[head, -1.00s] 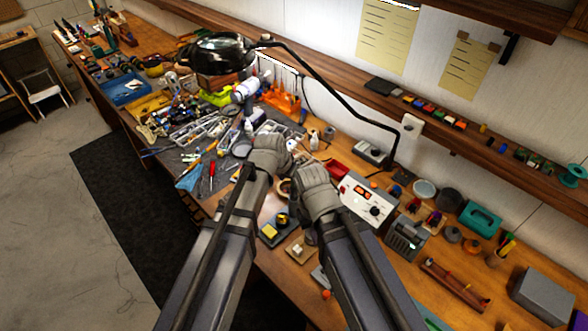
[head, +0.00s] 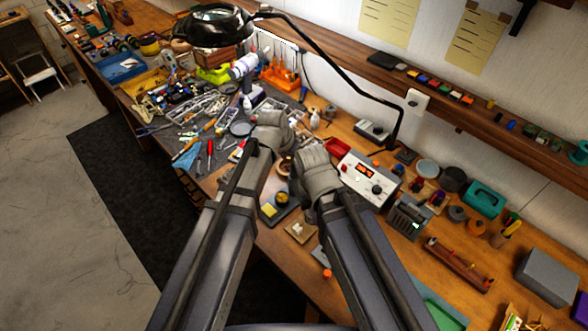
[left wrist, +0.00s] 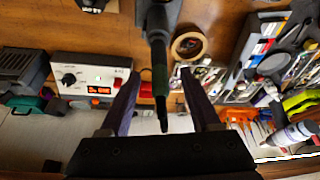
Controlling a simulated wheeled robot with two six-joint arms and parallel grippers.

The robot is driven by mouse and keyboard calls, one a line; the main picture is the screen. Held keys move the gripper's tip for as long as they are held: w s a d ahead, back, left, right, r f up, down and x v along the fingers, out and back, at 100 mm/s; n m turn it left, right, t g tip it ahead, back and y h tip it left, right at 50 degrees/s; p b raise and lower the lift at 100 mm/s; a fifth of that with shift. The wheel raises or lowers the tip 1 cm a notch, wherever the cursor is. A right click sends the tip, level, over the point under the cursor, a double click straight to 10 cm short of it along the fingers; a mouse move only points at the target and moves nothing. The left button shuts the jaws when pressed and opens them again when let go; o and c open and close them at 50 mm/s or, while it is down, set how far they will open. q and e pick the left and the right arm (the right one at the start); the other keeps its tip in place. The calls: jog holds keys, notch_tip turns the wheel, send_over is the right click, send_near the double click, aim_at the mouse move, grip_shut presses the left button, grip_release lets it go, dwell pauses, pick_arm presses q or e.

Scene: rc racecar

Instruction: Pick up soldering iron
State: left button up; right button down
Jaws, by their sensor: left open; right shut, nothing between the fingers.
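A slim dark tool with a green band (left wrist: 160,78), which looks like the soldering iron, shows in the left wrist view. It runs down from the top edge, its narrow end between my left gripper's fingers, and I see a gap on each side. I cannot tell what supports it. My left gripper (left wrist: 166,98) is open around its lower part. In the head view my left gripper (head: 270,132) and right gripper (head: 316,172) are close together over the bench. The right one is shut and empty. The iron is not clear in the head view.
The white station with a red display (head: 367,180) stands just right of the grippers. A yellow sponge tray (head: 279,206) lies below them. Hand tools crowd the dark mat at left, and a magnifier lamp (head: 214,25) hangs at the back.

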aim_at(294, 162)
pick_arm(q)
jog(key=b+x, duration=0.3)
jog(key=x, duration=0.1)
jog(key=shift+f, duration=0.1)
jog(key=shift+c, duration=0.2)
grip_shut()
